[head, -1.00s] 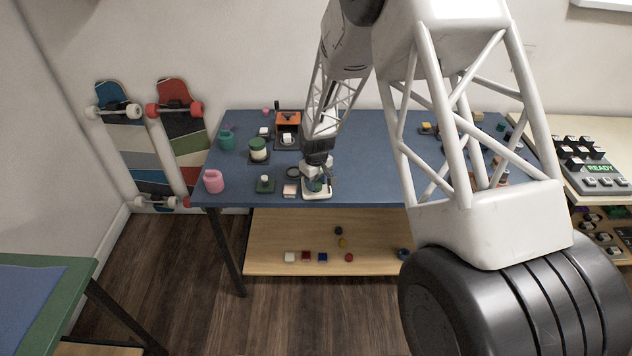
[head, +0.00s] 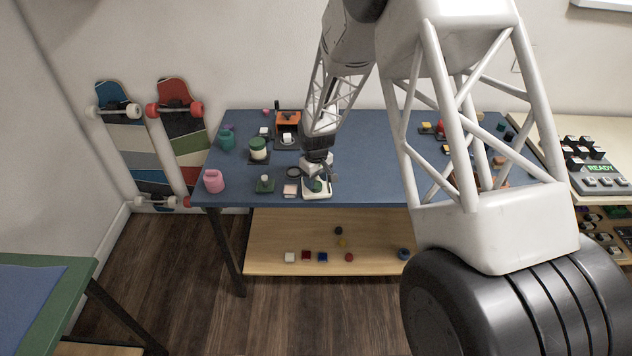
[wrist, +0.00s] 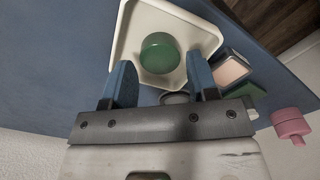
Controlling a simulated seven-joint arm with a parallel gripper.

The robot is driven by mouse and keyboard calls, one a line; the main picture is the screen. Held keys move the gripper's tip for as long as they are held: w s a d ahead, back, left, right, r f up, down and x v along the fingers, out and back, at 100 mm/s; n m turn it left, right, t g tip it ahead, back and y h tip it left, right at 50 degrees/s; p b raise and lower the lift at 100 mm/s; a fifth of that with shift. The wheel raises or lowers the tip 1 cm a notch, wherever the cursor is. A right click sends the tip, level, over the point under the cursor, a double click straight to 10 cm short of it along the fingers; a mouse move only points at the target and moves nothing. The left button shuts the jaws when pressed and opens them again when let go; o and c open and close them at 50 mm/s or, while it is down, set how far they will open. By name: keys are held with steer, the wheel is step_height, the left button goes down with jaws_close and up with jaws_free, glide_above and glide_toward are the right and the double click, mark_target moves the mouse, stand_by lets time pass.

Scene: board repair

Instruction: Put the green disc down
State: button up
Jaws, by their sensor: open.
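The green disc (wrist: 160,53) lies in a white tray (wrist: 196,31) in the wrist view, apart from both fingers. In the head view the disc (head: 315,185) shows in the tray (head: 318,195) near the front edge of the blue table. My gripper (wrist: 160,82) is open, its two blue fingers spread with nothing between their tips. In the head view my gripper (head: 318,172) is just above the tray, and its fingertips are too small to make out.
A dark ring (head: 293,172) lies behind the pink block. The blue tabletop (head: 375,165) right of the tray is clear.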

mark_target(317, 184)
step_height(317, 184, up, 11)
stand_by(0.5)
stand_by(0.8)
steer(key=s+d+r+m+t, duration=0.1)
steer(key=s+d+r+m, duration=0.1)
steer(key=s+d+r, duration=0.6)
steer(key=s+d+r+m, duration=0.2)
steer(key=s+d+r, duration=0.2)
steer(key=s+r, duration=0.75)
steer(key=s+d+r+m, duration=0.1)
steer(key=s+d+m, duration=0.1)
steer(key=s, duration=1)
steer(key=s+d+r+m+t, duration=0.1)
steer(key=s+d, duration=0.3)
steer(key=s, duration=0.9)
steer(key=shift+d+r+m+t, duration=0.3)
steer(key=shift+r+m, duration=0.3)
steer(key=shift+r, duration=0.05)
